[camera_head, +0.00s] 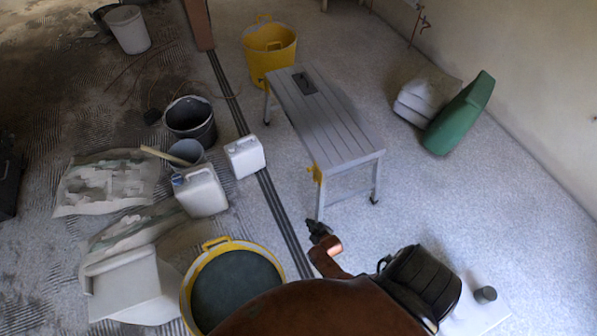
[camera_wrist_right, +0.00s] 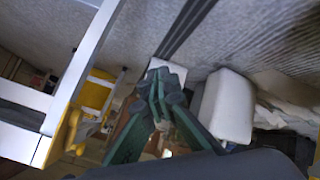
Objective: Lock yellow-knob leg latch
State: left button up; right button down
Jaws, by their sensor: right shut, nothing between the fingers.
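A grey slatted work platform (camera_head: 325,120) on folding metal legs stands at the centre of the head view. A yellow latch part (camera_head: 317,173) sits at the top of its near left leg. In the right wrist view a yellow part (camera_wrist_right: 73,130) shows beside the pale leg frame (camera_wrist_right: 75,75) at left. My right gripper (camera_head: 318,230) is just in front of the near left leg foot, below the latch and apart from it. Its dark green fingers (camera_wrist_right: 165,92) are closed together and hold nothing. The latch's exact position is too small to tell. My left gripper is not in view.
White jerrycans (camera_head: 201,192) (camera_head: 245,156) and dark buckets (camera_head: 190,121) stand left of the platform. A yellow-rimmed tub (camera_head: 223,248) is at the near left. A yellow bucket (camera_head: 270,45) stands behind, a green object (camera_head: 459,114) at right.

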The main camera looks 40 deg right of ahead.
jog(key=w+d+r+m+h+b, duration=0.1)
jog(key=w+d+r+h+b, duration=0.5)
jog(key=w, duration=0.3)
jog(key=w+d+r+m+h+b, duration=0.1)
jog(key=w+d+r+h+b, duration=0.3)
jog(key=w+r, duration=0.5)
jog(key=w+d+r+h+b, duration=0.4)
jog(key=w+r+b, duration=0.3)
jog(key=w, duration=0.2)
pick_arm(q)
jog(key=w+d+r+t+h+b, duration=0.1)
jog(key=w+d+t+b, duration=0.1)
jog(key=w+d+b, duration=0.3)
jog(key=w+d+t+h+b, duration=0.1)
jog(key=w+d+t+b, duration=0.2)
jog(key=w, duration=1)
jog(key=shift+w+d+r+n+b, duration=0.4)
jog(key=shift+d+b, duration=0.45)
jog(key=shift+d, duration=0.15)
pick_arm(e)
jog(key=s+a+f+g, duration=0.4)
jog(key=a+f+g, duration=0.5)
jog(key=a, duration=0.1)
jog(key=shift+s+a, duration=0.15)
jog(key=shift+a, duration=0.2)
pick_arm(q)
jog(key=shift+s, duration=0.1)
pick_arm(e)
jog(key=shift+d, duration=0.1)
